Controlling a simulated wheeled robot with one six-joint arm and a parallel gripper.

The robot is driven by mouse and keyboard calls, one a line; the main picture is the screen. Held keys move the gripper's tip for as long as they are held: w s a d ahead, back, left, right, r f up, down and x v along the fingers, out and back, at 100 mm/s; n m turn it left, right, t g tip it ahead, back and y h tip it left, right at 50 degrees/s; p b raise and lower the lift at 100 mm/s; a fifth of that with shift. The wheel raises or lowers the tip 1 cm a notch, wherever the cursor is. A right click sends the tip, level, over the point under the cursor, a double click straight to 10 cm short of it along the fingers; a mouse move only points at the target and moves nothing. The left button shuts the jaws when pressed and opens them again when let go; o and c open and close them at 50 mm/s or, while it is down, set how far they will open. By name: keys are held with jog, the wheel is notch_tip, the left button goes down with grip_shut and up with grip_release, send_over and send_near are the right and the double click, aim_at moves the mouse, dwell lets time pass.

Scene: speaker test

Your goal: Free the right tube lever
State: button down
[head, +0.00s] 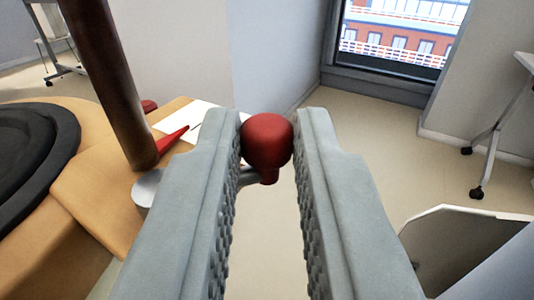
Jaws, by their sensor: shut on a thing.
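A red ball-shaped knob (267,142) on a short grey metal rod is the end of a tube lever. It shows in the middle of the head view. My gripper (270,140) is shut on the knob, with one grey ridged finger on each side of it near the tips. The rod runs left from under the knob and passes behind the left finger. A dark brown tube (108,80) stands tilted at the left, on a tan wooden body (85,190).
A black round disc (35,150) lies on the wooden body at the left. A red pointed piece (172,139) and a white sheet (195,117) are beside the tube. A window (400,35) and wheeled furniture (495,130) stand behind at the right. Bare floor (375,140) shows between.

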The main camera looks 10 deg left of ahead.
jog(key=c, duration=1.4)
grip_release()
jog(key=shift+o, duration=0.2)
jog(key=s+d, duration=0.1)
jog(key=s, duration=1.6)
jog(key=shift+s+d, duration=0.15)
jog(key=shift+d, duration=0.2)
